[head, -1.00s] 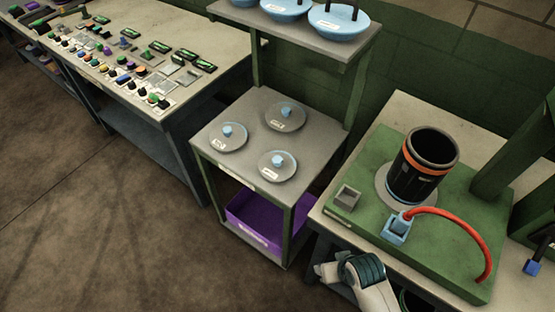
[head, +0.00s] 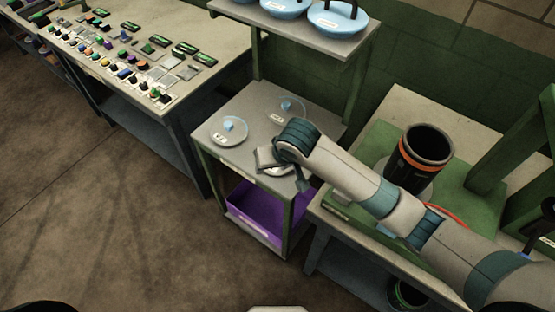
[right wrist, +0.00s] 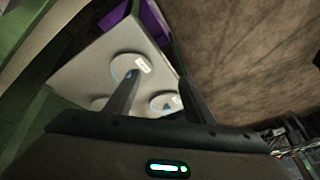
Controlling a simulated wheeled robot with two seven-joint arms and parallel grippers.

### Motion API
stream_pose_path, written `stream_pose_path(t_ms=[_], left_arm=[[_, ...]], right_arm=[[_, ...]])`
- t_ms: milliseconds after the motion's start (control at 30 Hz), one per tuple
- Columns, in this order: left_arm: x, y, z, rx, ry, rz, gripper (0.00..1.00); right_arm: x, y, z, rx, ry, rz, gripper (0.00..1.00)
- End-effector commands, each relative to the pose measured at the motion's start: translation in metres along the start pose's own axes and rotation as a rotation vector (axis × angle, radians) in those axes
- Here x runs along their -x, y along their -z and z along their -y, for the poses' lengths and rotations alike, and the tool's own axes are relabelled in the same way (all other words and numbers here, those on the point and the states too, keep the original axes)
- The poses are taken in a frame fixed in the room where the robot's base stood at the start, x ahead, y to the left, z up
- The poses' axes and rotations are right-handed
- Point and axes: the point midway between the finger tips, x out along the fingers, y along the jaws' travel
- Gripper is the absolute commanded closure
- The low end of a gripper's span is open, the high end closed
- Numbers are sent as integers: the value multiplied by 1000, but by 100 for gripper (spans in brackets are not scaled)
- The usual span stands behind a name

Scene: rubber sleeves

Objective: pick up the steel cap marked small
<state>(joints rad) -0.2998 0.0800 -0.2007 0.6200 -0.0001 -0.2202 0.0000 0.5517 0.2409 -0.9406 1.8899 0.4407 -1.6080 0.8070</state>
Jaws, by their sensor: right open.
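Three round steel caps with pale blue knobs and white labels sit on the grey stand's lower shelf (head: 243,105). The left cap (head: 232,138) and the back cap (head: 297,103) show in the head view; the front right cap (head: 273,173) is mostly hidden under my right gripper (head: 285,174). The labels are too small to read, so I cannot tell which is marked small. In the right wrist view my right gripper (right wrist: 159,77) is open and empty, its fingers above the shelf, with one cap (right wrist: 126,62) near the left fingertip and another (right wrist: 163,104) between the fingers. My left gripper is out of view.
Blue bowl-like pieces (head: 335,20) stand on the stand's upper shelf. A purple bin (head: 255,215) is below. A black cylinder with an orange band (head: 425,150) stands on the green board at right. A table of small parts (head: 150,70) is at left; open floor lies in front.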

Motion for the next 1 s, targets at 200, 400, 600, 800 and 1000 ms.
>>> stream_pose_path(t_ms=[200,400,600,800,1000], left_arm=[[0,0,0,1,0,0,75],[0,0,0,1,0,0,75],[0,0,0,1,0,0,75],[0,0,0,1,0,0,75],[0,0,0,1,0,0,75]], right_arm=[[5,50,-22,-28,-113,-4,51],[10,70,-36,-56,-170,-9,51],[10,74,-39,-62,-180,-9,51],[10,74,-39,-62,-179,-10,51],[2,74,-40,-62,-178,-9,51]])
